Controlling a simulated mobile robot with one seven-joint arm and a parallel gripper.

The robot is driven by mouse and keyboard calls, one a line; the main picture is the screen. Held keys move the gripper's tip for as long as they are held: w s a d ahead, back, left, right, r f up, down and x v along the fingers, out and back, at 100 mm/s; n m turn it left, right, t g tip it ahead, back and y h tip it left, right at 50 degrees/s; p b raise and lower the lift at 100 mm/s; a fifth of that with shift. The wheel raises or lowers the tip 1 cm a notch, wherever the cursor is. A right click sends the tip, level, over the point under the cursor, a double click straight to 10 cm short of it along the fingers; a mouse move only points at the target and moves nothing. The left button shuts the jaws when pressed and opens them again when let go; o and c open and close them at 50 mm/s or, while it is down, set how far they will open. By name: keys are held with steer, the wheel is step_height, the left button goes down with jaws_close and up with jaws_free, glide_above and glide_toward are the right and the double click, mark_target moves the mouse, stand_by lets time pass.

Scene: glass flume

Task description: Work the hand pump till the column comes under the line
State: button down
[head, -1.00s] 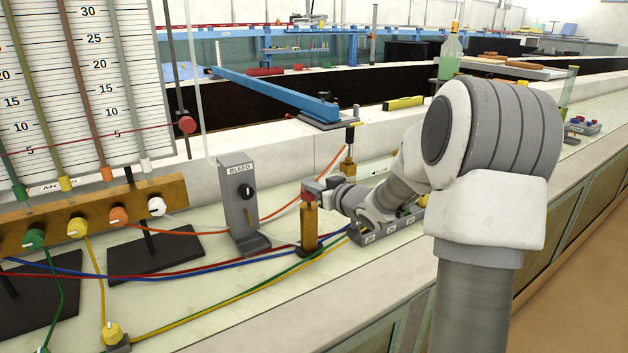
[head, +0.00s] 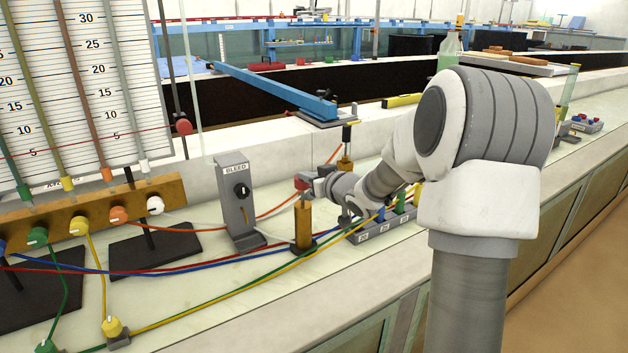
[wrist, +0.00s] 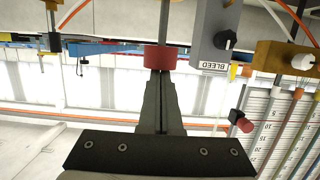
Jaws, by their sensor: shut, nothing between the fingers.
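The hand pump (head: 303,226) is an upright brass cylinder on the bench, with a red knob (head: 302,183) on a rod above it. In the wrist view the red knob (wrist: 160,58) lies right at my fingertips, with the grey rod beyond it. My gripper (head: 312,182) is shut and empty beside the knob; whether it touches the knob I cannot tell. The manometer board (head: 60,90) carries several coloured tubes in a brass manifold (head: 90,212). A thin red line (head: 90,141) crosses the board to a red slider (head: 184,126). The liquid levels are too fine to read.
The grey BLEED stand (head: 238,205) with a black knob stands just left of the pump. A numbered grey tray (head: 372,235) lies to the right, beneath my arm. Coloured hoses cross the bench around the pump.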

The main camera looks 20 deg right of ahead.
steer(key=p+v, duration=0.1)
steer(key=v, duration=0.9)
steer(key=shift+p, duration=0.3)
steer(key=shift+w+a, duration=0.1)
stand_by(1.8)
